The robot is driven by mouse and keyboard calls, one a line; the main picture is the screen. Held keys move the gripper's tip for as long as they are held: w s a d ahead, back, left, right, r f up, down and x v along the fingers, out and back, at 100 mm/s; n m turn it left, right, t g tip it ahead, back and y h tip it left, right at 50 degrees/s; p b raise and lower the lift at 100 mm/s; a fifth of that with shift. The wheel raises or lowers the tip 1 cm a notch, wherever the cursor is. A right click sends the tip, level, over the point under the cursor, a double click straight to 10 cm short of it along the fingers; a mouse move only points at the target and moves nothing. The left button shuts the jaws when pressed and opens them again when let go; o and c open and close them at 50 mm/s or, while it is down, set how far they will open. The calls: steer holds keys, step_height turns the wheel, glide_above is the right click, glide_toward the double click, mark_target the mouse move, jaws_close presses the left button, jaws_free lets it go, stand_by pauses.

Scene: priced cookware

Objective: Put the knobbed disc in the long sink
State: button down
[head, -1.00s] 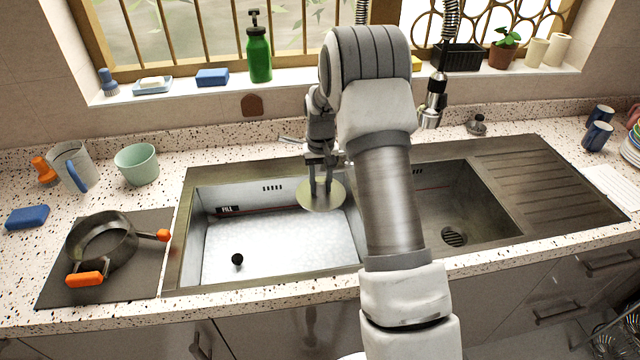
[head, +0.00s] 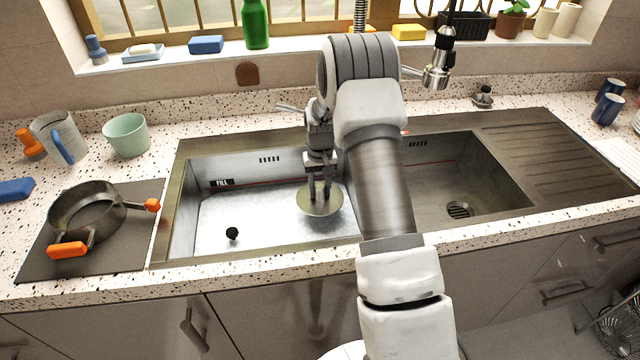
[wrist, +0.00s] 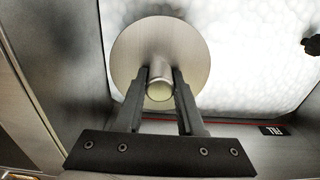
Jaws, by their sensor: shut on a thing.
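The knobbed disc (head: 321,203) is a round, flat metal plate with a short knob. My gripper (head: 319,188) is shut on the knob and holds the disc over the right part of the long sink (head: 172,215). In the wrist view the two fingers of my gripper (wrist: 160,88) sit on either side of the knob, and the disc (wrist: 160,45) spreads out beyond it. The sink's pale bottom shows past the disc in the wrist view (wrist: 255,60). I cannot tell how far the disc is above the bottom.
A small black knob-like piece (head: 232,233) lies in the long sink's left part. A smaller basin (head: 440,185) with a drain is to the right, then a ribbed drainboard (head: 560,155). A pan (head: 88,212) with orange handles stands on a dark mat at left.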

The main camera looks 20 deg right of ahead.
step_height(320, 180, down, 7)
steer(key=b, duration=0.3)
steer(key=shift+r, duration=0.1)
jaws_free()
stand_by(0.5)
stand_by(0.4)
step_height(320, 180, up, 16)
steer(key=p, duration=0.8)
steer(key=shift+f, duration=0.25)
steer(key=shift+r, duration=0.1)
